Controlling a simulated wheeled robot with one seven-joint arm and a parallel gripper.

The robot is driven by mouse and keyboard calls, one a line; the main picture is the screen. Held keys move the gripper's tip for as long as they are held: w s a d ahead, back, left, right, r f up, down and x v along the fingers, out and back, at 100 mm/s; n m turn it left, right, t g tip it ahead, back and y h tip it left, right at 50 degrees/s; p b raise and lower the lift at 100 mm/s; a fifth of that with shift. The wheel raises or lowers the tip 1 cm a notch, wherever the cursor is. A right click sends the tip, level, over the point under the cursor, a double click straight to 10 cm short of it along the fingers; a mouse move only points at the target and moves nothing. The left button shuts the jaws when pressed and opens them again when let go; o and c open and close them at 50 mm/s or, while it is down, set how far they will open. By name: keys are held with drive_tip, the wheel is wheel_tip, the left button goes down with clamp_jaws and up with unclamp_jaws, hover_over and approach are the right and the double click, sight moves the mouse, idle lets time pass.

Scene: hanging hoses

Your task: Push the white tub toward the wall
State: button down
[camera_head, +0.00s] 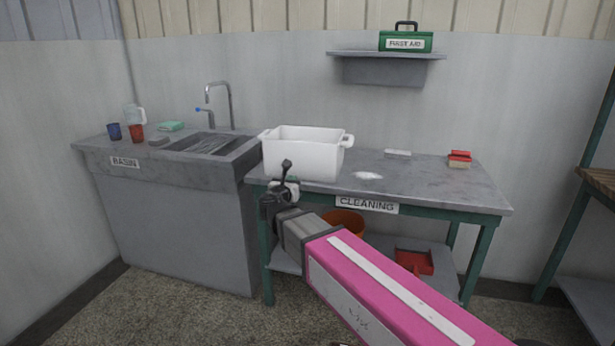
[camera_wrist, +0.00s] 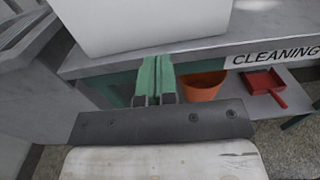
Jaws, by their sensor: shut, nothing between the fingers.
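The white tub (camera_head: 302,154) is a rectangular box with side handles. It stands upright on the left part of the grey table (camera_head: 435,183) marked CLEANING, with bare tabletop behind it before the wall. In the wrist view the tub's lower front side (camera_wrist: 140,22) fills the top of the picture. My gripper (camera_head: 284,172) is in front of the tub at the table's front edge. In the wrist view my gripper (camera_wrist: 157,62) shows its two green fingers together, empty, pointing toward the tub's base. I cannot tell whether the fingertips touch the tub.
The basin counter (camera_head: 100,150) with its tap (camera_head: 218,105) adjoins on the left. A white cloth (camera_head: 368,176), a white block (camera_head: 398,153) and a red brush (camera_head: 460,157) lie right of the tub. An orange bucket (camera_wrist: 202,86) and red dustpan (camera_wrist: 264,82) are below. A shelf (camera_head: 385,54) is on the wall.

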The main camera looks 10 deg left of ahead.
sight(305, 165)
drive_tip(key=w, duration=0.8)
drive_tip(key=w+d, duration=0.1)
drive_tip(key=w, duration=0.4)
drive_tip(key=shift+d, duration=0.1)
drive_tip(key=w, duration=0.9)
drive_tip(key=w+d, duration=0.1)
drive_tip(key=w, duration=0.4)
drive_tip(key=shift+w, duration=0.15)
drive_tip(key=shift+w+d, duration=0.2)
drive_tip(key=shift+s, duration=0.1)
